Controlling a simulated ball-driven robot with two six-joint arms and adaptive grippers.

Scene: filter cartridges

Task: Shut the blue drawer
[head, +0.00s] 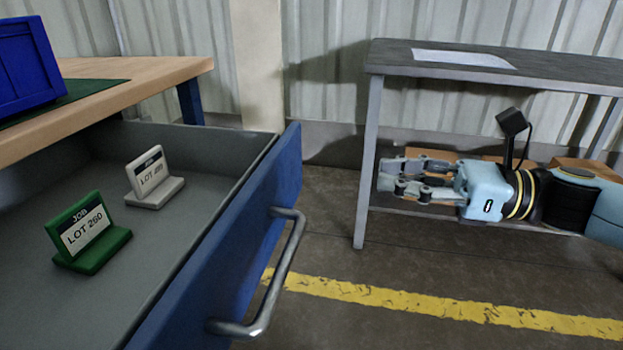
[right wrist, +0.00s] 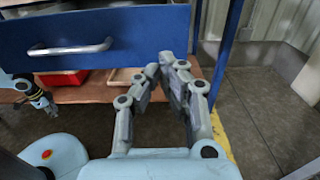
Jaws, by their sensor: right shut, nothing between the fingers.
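The blue drawer (head: 225,245) is pulled out from under the wooden bench in the head view. Its metal handle (head: 285,270) faces right. Inside its grey tray stand a green label holder (head: 92,262) reading LOT 260 and a white one (head: 155,190). My right gripper (head: 384,175) is shut and empty, to the right of the handle and apart from it. The right wrist view shows the drawer front (right wrist: 150,32) with its handle (right wrist: 70,48) beyond the right fingers (right wrist: 162,66). My left gripper (right wrist: 45,103) shows small at the left there; its jaws are unclear.
A wooden bench (head: 150,82) with a blue crate (head: 25,65) stands above the drawer. A grey table (head: 480,62) stands behind my right arm. A red bin (right wrist: 62,78) sits on the shelf below the drawer. The floor with a yellow line (head: 420,303) is clear.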

